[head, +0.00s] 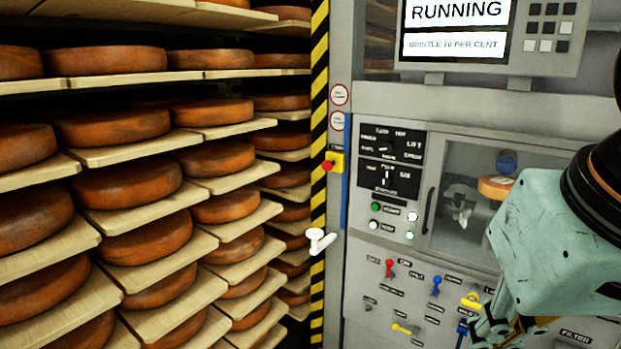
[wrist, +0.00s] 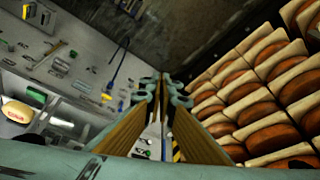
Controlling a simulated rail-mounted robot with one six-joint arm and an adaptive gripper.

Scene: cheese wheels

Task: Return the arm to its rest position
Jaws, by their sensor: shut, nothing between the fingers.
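My arm's pale green wrist housing fills the right side of the head view, in front of the machine panel (head: 400,270). My gripper (head: 488,332) shows below it at the lower edge, partly cut off. In the wrist view my gripper (wrist: 163,82) is shut, its two fingertips together with nothing between them. The fingers are apart from the panel and from the cheese shelves.
Shelves of orange cheese wheels (head: 125,190) stand at left, beside a striped post (head: 319,100) with a red button (head: 328,165). A white handle (head: 319,240) sticks out near it. The machine has a window (head: 460,165), coloured levers and a screen (head: 455,30) reading RUNNING.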

